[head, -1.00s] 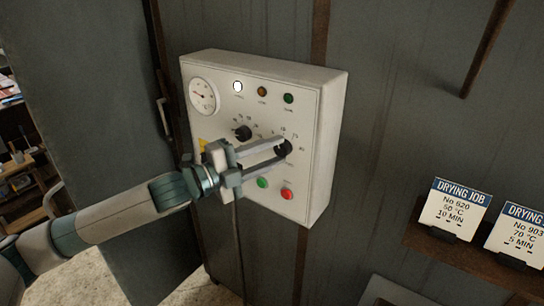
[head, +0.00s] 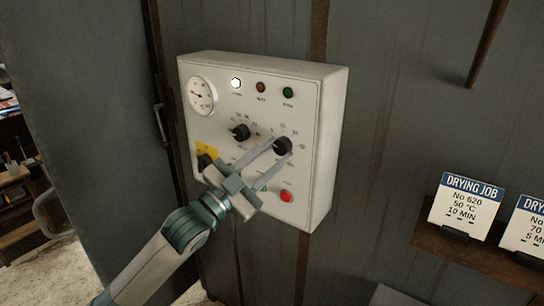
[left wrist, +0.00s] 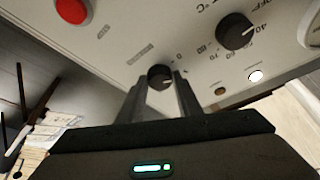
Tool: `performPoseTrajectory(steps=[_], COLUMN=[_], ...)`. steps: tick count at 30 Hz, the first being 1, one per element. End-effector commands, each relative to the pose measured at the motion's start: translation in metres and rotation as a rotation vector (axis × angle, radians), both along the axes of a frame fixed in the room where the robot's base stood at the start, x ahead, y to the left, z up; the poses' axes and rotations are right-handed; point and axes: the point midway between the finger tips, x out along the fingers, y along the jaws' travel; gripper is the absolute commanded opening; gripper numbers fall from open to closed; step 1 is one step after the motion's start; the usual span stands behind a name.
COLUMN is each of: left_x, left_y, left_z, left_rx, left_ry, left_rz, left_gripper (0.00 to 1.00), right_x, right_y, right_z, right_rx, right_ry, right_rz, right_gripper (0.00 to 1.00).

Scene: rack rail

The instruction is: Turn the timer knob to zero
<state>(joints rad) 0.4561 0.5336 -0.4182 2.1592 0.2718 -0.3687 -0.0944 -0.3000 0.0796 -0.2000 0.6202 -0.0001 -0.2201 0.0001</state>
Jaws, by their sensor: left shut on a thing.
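The timer knob (head: 282,146) is a small black knob on the right of a white control box (head: 318,185). My left gripper (head: 277,149) reaches up to it from the lower left, its two long grey fingers shut on it. In the left wrist view the timer knob (left wrist: 160,77) sits between the fingertips, with a "0" and other dial marks around it. A light mark shows on the knob, but I cannot tell exactly where it points. My right gripper is not in view.
A second black knob (head: 240,132) with a temperature scale is left of the timer knob. A red button (head: 286,196) is below, and a gauge (head: 202,95) is at upper left. A lit white lamp (head: 236,83) is on top. Job cards (head: 460,205) stand on a shelf at right.

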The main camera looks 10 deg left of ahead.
Motion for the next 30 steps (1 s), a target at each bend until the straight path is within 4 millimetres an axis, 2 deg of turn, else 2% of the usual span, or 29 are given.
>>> performPoseTrajectory(steps=[15, 30], left_x=[-0.002, -0.002], left_y=[-0.005, -0.006], left_z=[-0.001, -0.002], left_rx=[-0.405, -0.512], left_ry=[0.169, 0.213], left_rz=[0.0, 0.0], left_gripper=[0.09, 0.09], right_x=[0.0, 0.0], right_y=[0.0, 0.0], right_z=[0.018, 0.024], right_rx=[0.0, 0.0], right_ry=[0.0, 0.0], right_rz=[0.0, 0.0], right_gripper=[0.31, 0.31])
